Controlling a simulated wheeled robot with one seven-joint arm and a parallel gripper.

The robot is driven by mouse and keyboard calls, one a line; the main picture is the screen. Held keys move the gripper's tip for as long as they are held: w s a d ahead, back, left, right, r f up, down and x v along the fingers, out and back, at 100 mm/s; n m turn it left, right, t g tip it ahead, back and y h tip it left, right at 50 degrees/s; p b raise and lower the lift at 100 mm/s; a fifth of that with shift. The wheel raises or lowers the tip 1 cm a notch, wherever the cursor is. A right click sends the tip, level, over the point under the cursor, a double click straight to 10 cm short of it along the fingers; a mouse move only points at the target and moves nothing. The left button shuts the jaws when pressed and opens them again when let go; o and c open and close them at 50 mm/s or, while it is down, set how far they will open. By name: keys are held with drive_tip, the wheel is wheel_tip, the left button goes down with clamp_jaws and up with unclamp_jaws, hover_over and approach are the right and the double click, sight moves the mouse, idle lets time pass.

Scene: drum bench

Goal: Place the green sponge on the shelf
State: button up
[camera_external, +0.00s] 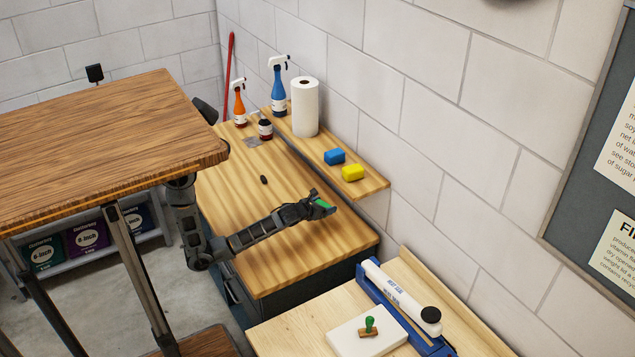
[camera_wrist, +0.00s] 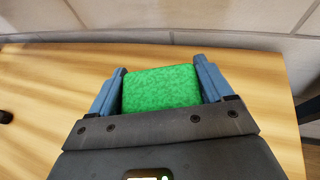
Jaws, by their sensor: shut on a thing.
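The green sponge (camera_wrist: 161,87) is between the two blue-grey fingers of my gripper (camera_wrist: 163,88) in the wrist view. My gripper is shut on it. In the external view, my gripper (camera_external: 319,203) holds the sponge (camera_external: 323,204) above the right part of the wooden bench, in front of the shelf. The shelf (camera_external: 372,184) is a narrow wooden board along the white block wall. A blue sponge (camera_external: 335,156) and a yellow sponge (camera_external: 353,172) lie on it near its right end.
A paper towel roll (camera_external: 305,108) and a blue spray bottle (camera_external: 279,85) stand at the shelf's far end. An orange spray bottle (camera_external: 239,106) and a dark bottle (camera_external: 265,127) stand nearby. A small black object (camera_external: 264,180) lies on the bench (camera_external: 225,180). The shelf between roll and blue sponge is bare.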

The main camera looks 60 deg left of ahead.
drive_tip(key=s+a+r+n+g+y+b, duration=0.25)
drive_tip(key=s+a+n+y, duration=0.35)
drive_tip(key=a, duration=0.6)
drive_tip(key=n+g+y+b, duration=0.2)
drive_tip(key=n+g, duration=0.2)
drive_tip(key=g, duration=0.2)
hover_over(256, 193)
drive_tip(key=shift+t, duration=0.25)
drive_tip(key=f, duration=0.2)
drive_tip(key=d+f, duration=0.1)
drive_tip(key=f, duration=0.1)
drive_tip(key=shift+f, duration=0.1)
drive_tip(key=shift+a+f, duration=0.35)
drive_tip(key=shift+a, duration=0.1)
drive_tip(key=shift+f, duration=1.9)
drive_tip(key=shift+f, duration=0.1)
drive_tip(key=o, duration=0.9)
